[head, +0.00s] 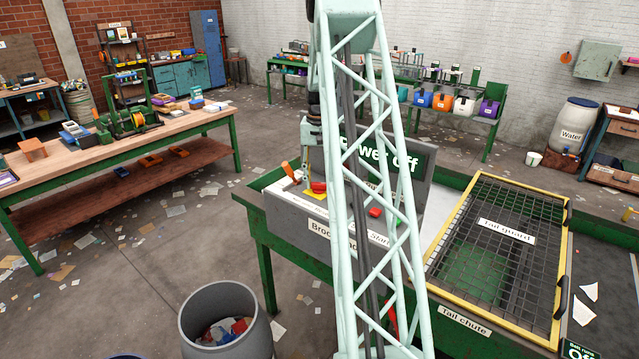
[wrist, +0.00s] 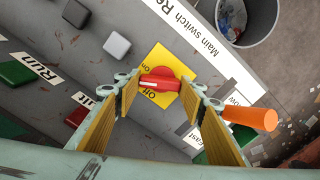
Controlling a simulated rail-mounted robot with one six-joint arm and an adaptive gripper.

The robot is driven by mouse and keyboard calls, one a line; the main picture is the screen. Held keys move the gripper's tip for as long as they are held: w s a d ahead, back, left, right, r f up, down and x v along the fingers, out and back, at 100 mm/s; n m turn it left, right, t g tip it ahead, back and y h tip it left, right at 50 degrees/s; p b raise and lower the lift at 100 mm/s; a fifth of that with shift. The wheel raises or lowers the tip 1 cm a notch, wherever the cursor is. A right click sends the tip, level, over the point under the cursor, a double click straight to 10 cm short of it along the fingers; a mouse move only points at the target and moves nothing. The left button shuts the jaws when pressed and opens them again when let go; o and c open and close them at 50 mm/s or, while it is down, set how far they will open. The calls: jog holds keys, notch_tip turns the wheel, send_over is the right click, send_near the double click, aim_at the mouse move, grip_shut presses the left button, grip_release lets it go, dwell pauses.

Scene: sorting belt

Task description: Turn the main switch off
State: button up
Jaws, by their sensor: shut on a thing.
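The main switch (wrist: 160,83) is a red knob on a yellow plate (wrist: 158,57) with partly covered lettering; its label reads "Main switch". My gripper (wrist: 160,88) is shut on the red knob, with one finger on each side of it. In the head view my gripper (head: 316,181) points down at the yellow plate (head: 315,194) on the grey control panel (head: 290,212). The fingers hide most of the knob there. A sign (head: 400,157) behind the panel reads "Power off", partly hidden by my arm.
An orange lever (wrist: 250,117) stands close beside the right finger in the wrist view. Black (wrist: 76,13), white (wrist: 117,45) and green (wrist: 15,72) buttons sit on the panel. A yellow-framed tail guard (head: 488,283) lies right of the panel, and a grey bin (head: 220,310) stands in front.

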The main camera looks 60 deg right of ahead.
aim_at(319, 183)
jog(key=n, duration=0.6)
jog(key=shift+b, duration=0.3)
jog(key=n, duration=0.5)
jog(key=shift+w, duration=0.15)
jog(key=shift+n, duration=0.4)
jog(key=o, duration=0.8)
jog(key=shift+o, duration=0.2)
jog(key=shift+r, duration=0.2)
notch_tip(319, 183, up, 12)
jog(key=shift+f, duration=0.2)
dwell(0.6)
